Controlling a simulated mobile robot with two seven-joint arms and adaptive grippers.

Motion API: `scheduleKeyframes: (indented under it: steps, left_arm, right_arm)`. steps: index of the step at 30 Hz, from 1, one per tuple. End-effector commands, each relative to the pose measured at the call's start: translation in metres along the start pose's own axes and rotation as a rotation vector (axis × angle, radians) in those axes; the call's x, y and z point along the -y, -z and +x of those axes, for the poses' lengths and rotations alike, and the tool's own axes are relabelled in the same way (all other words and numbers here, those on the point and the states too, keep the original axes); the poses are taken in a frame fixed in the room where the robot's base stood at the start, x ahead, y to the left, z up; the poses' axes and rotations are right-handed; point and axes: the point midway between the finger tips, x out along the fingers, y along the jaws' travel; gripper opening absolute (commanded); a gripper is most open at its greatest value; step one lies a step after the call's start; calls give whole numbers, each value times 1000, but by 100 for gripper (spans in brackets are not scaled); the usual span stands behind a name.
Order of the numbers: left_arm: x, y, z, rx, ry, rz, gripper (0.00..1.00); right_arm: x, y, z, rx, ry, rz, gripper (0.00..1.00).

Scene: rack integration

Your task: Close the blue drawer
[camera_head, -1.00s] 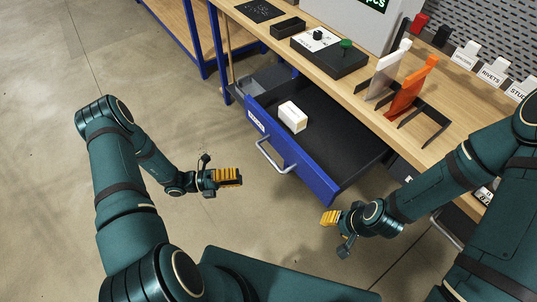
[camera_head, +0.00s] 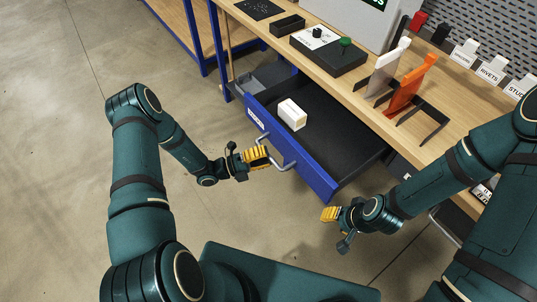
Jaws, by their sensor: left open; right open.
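The blue drawer (camera_head: 318,181) is pulled out from under the wooden workbench, showing its dark inside. A white box (camera_head: 292,114) sits in it near the front panel. The drawer's metal handle (camera_head: 288,166) is on the outer face of the blue front. My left gripper (camera_head: 258,157), with yellow fingers, is open at the handle's left part and overlaps it in the view; I cannot tell whether it touches. My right gripper (camera_head: 330,214), also yellow-fingered, is open and empty, below the drawer's right front corner in the picture and apart from it.
The workbench top (camera_head: 338,88) carries a black box with a green knob (camera_head: 345,43), white and orange (camera_head: 408,86) upright pieces, and labelled bins (camera_head: 491,69). The floor in front is clear.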

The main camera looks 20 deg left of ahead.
Motion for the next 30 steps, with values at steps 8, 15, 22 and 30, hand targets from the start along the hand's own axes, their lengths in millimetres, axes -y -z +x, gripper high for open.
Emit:
scheduleKeyframes:
  steps: [8,15,22,30]
  left_arm:
    - [0,0,13,0,-1,-1,44]
    - [0,0,13,0,-1,-1,37]
    - [0,0,13,0,-1,0,0]
    - [0,0,13,0,0,0,0]
  right_arm:
    - [0,0,0,0,0,0,47]
    - [0,0,0,0,0,0,47]
    - [0,0,0,0,0,0,47]
    - [0,0,1,1,0,0,47]
